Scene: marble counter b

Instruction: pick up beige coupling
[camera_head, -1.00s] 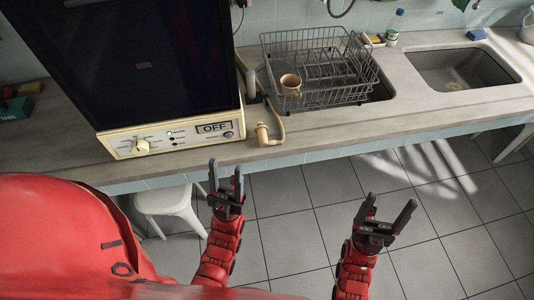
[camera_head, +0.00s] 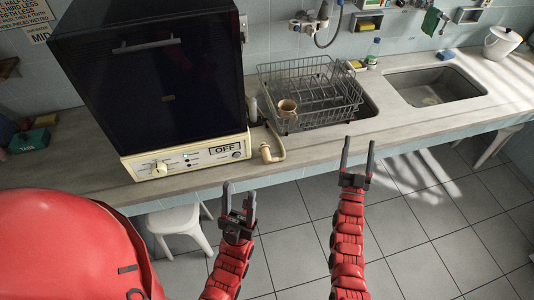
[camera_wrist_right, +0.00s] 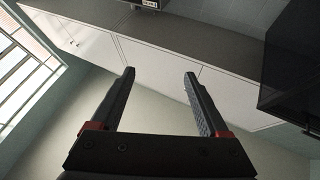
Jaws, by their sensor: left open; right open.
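The beige coupling (camera_head: 267,154) lies on the counter at the end of a beige hose, just right of the cream appliance's control panel. My left gripper (camera_head: 239,195) is open and empty, in front of the counter edge and below the coupling in the head view. My right gripper (camera_head: 358,156) is open and empty, to the right of the coupling and apart from it, near the counter's front edge. The right wrist view shows its two open fingers (camera_wrist_right: 160,90) with nothing between them; the coupling is not in that view.
The cream and black appliance (camera_head: 150,90) marked OFF stands left of the coupling. A wire dish rack (camera_head: 320,105) holding a beige cup (camera_head: 287,108) stands behind right. A sink (camera_head: 440,85) is further right. A white stool (camera_head: 175,222) stands below. Counter right of the coupling is clear.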

